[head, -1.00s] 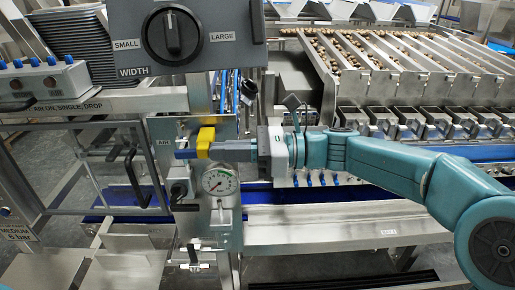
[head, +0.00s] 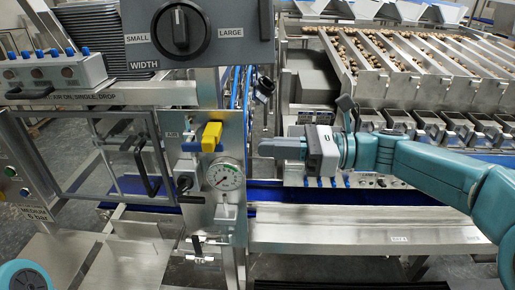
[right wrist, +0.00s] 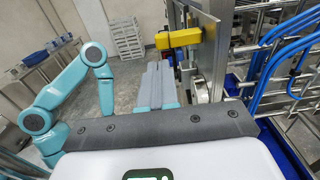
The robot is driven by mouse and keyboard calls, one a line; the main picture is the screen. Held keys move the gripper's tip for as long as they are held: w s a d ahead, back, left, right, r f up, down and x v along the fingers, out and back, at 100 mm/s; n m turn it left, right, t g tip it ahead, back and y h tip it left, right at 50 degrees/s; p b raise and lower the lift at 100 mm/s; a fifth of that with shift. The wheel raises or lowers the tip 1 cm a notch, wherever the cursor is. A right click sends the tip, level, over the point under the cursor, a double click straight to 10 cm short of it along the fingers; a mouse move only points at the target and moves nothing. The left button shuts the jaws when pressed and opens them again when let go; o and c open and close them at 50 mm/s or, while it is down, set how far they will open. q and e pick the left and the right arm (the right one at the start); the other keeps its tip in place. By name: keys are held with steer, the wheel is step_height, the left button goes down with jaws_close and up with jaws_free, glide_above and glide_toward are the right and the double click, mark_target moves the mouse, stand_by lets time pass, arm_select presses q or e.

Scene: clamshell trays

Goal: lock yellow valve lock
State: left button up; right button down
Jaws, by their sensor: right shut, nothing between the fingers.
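The yellow valve lock (head: 211,137) sits on the metal panel (head: 231,130) above the round pressure gauge (head: 224,175). In the right wrist view the yellow lock (right wrist: 179,40) sticks out sideways from the panel's edge, beyond my fingertips. My right gripper (head: 262,148) is to the right of the lock, apart from it. Its fingers are together and empty, pointing left; they also show in the right wrist view (right wrist: 160,67). Part of my left arm shows in the right wrist view, but its gripper is not seen.
A width-knob box (head: 197,33) hangs above the lock. A clear-panelled guard door with a black handle (head: 147,167) is to the left. Blue hoses (right wrist: 275,60) run beside the panel in the right wrist view. Conveyor rails (head: 360,228) lie below my right arm.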

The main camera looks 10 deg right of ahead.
steer(key=v, duration=0.6)
steer(key=shift+b, duration=0.4)
steer(key=shift+d, duration=0.1)
steer(key=s+a+f+n+g+h, duration=0.15)
steer(key=f+h, duration=0.25)
steer(key=f, duration=1.3)
steer(key=a+f+n+g+h, duration=0.2)
steer(key=f+h, duration=0.2)
steer(key=f, duration=1.4)
steer(key=s+a+f+n+h, duration=0.2)
steer(key=s+f+n, duration=0.6)
steer(key=s+f, duration=0.1)
steer(key=s+a+f+n+g+h, duration=0.1)
steer(key=s+f+n+h, duration=0.2)
steer(key=s+f+n, duration=0.4)
step_height(320, 180, down, 3)
steer(key=shift+s+a+f+n, duration=0.15)
steer(key=shift+s+a+n, duration=0.25)
steer(key=shift+s, duration=0.45)
